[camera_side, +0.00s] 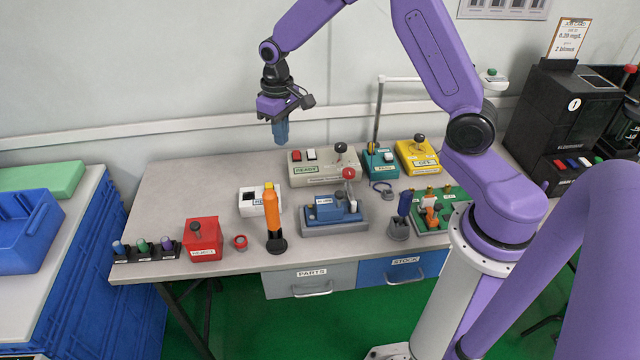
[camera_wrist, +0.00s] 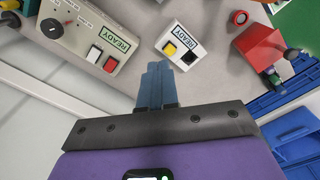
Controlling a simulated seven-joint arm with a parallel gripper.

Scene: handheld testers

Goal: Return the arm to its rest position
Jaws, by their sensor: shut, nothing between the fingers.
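My gripper (camera_side: 281,133) hangs above the back of the grey table (camera_side: 180,180), pointing down, in the side view. Its blue fingers are together with nothing between them. In the wrist view the fingers (camera_wrist: 159,84) also lie side by side, shut and empty. My gripper is clear of everything on the table. My purple arm arches over from the right.
Below stand a beige READY box (camera_side: 325,170), a white READY box (camera_side: 250,205), an orange handheld tester (camera_side: 272,212), a blue fixture (camera_side: 333,215) and a red box (camera_side: 202,238). A thin post (camera_side: 378,115) rises behind. Free tabletop lies at the back left.

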